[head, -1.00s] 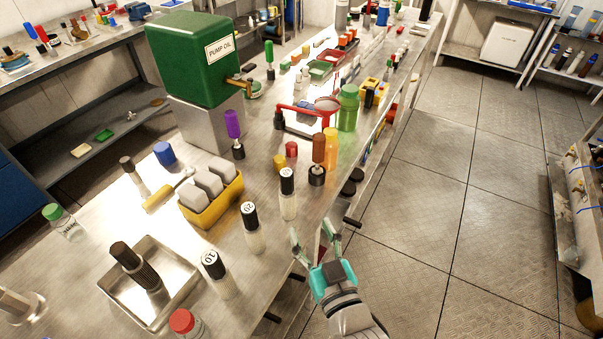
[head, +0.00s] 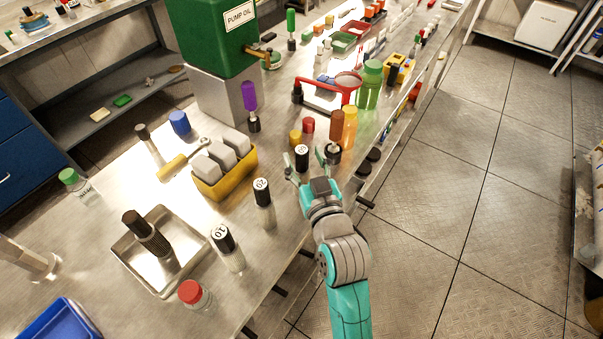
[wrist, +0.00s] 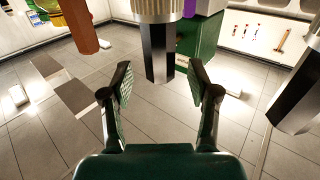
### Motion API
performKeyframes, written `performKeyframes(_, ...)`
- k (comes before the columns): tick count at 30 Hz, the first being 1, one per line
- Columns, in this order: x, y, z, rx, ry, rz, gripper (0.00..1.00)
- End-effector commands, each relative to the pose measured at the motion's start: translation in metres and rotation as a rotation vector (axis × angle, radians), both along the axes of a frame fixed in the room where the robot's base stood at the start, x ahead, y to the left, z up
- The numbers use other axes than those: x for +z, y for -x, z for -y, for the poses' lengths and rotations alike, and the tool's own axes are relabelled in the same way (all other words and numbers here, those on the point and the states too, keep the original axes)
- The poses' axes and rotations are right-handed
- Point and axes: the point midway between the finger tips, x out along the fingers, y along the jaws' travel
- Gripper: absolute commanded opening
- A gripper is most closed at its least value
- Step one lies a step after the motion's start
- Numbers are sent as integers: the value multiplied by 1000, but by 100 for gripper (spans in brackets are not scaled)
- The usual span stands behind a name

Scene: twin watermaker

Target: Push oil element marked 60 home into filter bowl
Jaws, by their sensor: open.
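Black-topped cylinders with white number discs stand in a row along the bench front edge. One is marked 10 (head: 223,240) and one 20 (head: 262,192). The third (head: 302,157) has a number too small to read surely; its clear lower part is mostly hidden by my gripper. My gripper (head: 307,168) is open at this third cylinder, a finger on each side. In the wrist view, a dark faceted shaft with a pale ribbed collar (wrist: 157,55) lies between the open fingertips, with gaps on both sides. I cannot make out the filter bowl clearly.
A brown-topped piece (head: 337,124) stands close behind the gripper, with an orange bottle (head: 350,130) beside it. A yellow bin of grey blocks (head: 226,188) is to the left. A metal tray (head: 120,250) sits at front left. Floor to the right is clear.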

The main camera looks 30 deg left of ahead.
Motion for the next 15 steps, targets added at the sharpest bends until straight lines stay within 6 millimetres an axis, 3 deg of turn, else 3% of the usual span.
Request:
performKeyframes(6, 0, -16, -15, 1, -1, 0, 60)
performKeyframes(14, 0, -17, -16, 0, -1, 0, 60)
performKeyframes(15, 0, -17, -16, 0, -1, 0, 50)
